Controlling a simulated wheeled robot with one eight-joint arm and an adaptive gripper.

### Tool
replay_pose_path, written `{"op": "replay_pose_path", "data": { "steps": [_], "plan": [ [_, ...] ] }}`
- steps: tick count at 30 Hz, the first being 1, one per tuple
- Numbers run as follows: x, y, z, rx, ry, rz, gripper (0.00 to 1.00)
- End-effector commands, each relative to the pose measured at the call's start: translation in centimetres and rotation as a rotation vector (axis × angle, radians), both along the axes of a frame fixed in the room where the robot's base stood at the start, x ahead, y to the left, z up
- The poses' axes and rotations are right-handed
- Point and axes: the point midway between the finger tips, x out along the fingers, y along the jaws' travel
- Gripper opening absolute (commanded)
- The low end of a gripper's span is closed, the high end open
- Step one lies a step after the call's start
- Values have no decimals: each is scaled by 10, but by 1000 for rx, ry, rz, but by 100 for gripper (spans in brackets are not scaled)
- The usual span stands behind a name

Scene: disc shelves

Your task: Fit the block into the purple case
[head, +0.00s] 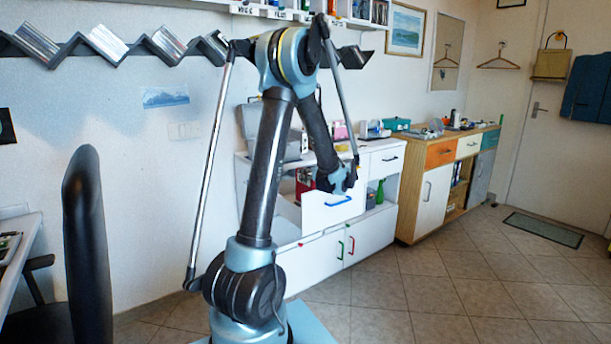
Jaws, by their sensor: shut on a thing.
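My gripper (345,182) is at the end of my bent arm, low in front of the white cabinet. It shows small and dark, just above the blue handle of a white drawer front (328,215). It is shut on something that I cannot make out. I cannot tell whether it touches the drawer. I cannot pick out the block. No purple case is clear; a small pink thing (340,130) stands on the cabinet top, partly behind my arm.
The white cabinet (375,235) has several drawers and doors. A wooden cabinet (442,190) with coloured fronts and several things on top stands to its right. A black chair (85,235) and a desk (22,250) are at the left.

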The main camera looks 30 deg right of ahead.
Motion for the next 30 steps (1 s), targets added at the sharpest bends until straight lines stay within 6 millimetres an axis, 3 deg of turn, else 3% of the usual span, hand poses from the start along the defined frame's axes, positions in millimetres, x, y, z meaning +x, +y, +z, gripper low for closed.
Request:
{"op": "replay_pose_path", "data": {
  "steps": [30],
  "plan": [
    [0, 0, -21, 0, 0, 0, 0]
  ]
}}
